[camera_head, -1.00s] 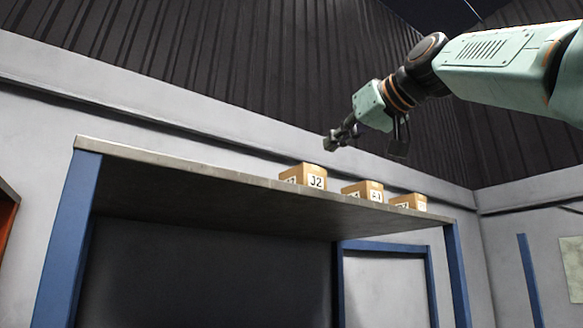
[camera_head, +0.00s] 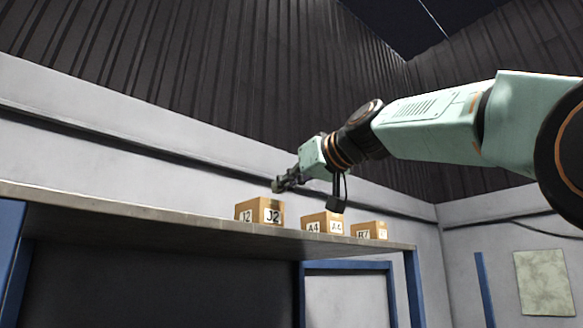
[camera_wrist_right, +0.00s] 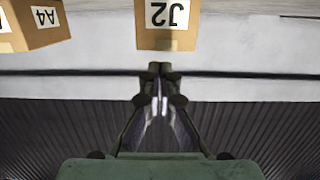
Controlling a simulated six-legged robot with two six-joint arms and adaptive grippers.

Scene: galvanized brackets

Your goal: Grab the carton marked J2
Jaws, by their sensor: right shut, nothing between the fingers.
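The carton marked J2 (camera_head: 260,211) is a small brown box with white labels, standing at the front edge of a high shelf (camera_head: 130,212). It also shows upside down at the top of the right wrist view (camera_wrist_right: 167,26), partly cut off by the frame. My right gripper (camera_head: 278,186) is just above the J2 carton in the head view. In the wrist view the fingertips (camera_wrist_right: 154,68) are together with nothing between them, and a gap shows between them and the carton. My left gripper is not in view.
A carton marked A4 (camera_head: 322,223) stands to the right of J2, and a third carton (camera_head: 369,230) stands further right. The A4 carton also shows in the wrist view (camera_wrist_right: 35,24). A grey wall (camera_head: 100,120) rises behind the shelf. The shelf left of J2 looks bare.

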